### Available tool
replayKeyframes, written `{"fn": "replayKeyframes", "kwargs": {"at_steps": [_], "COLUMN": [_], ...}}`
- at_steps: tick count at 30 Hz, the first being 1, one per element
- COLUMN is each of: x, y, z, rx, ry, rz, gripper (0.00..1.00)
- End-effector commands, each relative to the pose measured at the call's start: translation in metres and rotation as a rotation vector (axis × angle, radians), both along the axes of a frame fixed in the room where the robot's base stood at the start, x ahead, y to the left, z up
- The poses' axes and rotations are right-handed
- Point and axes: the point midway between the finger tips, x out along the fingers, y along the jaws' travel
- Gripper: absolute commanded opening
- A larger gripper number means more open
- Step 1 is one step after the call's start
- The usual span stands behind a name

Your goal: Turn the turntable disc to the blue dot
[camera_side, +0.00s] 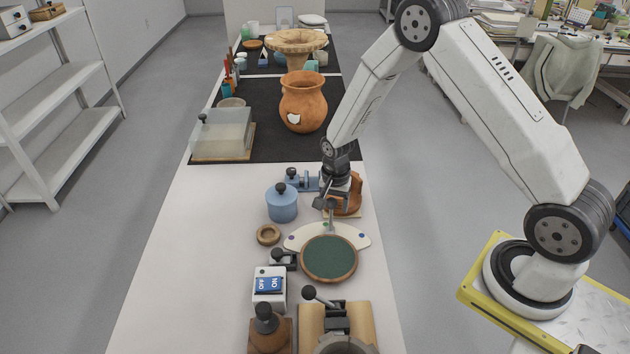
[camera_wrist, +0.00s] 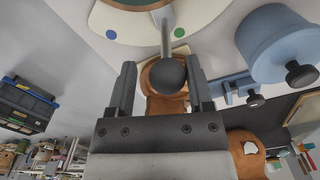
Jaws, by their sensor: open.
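The turntable disc (camera_side: 329,257) has a green top and a brown rim and lies flat on the table. A cream dial plate (camera_side: 298,240) with coloured dots shows behind it. The blue dot (camera_side: 361,237) is on the plate's right side; it also shows in the wrist view (camera_wrist: 110,34), left of the rod. A green dot (camera_wrist: 179,33) is to the rod's right. A metal rod (camera_wrist: 166,38) ends in a dark ball knob (camera_wrist: 167,76). My gripper (camera_side: 328,198) is open, its fingers (camera_wrist: 161,68) on either side of the knob with gaps visible.
A blue lidded jar (camera_side: 282,204) and a wooden ring (camera_side: 268,235) stand left of the disc. A switch box (camera_side: 269,286) and a clamp fixture (camera_side: 335,322) are in front. An orange pot (camera_side: 303,103) stands behind on the black mat (camera_side: 255,95). The table's left side is clear.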

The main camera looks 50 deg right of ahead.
Motion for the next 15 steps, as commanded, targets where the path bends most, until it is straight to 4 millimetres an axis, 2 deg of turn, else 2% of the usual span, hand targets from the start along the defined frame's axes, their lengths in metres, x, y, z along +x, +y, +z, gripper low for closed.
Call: {"fn": "replayKeyframes", "kwargs": {"at_steps": [15], "x": [-0.019], "y": [-0.01], "z": [0.0], "rx": [0.0], "ry": [0.0], "rz": [-0.094], "gripper": [0.66]}}
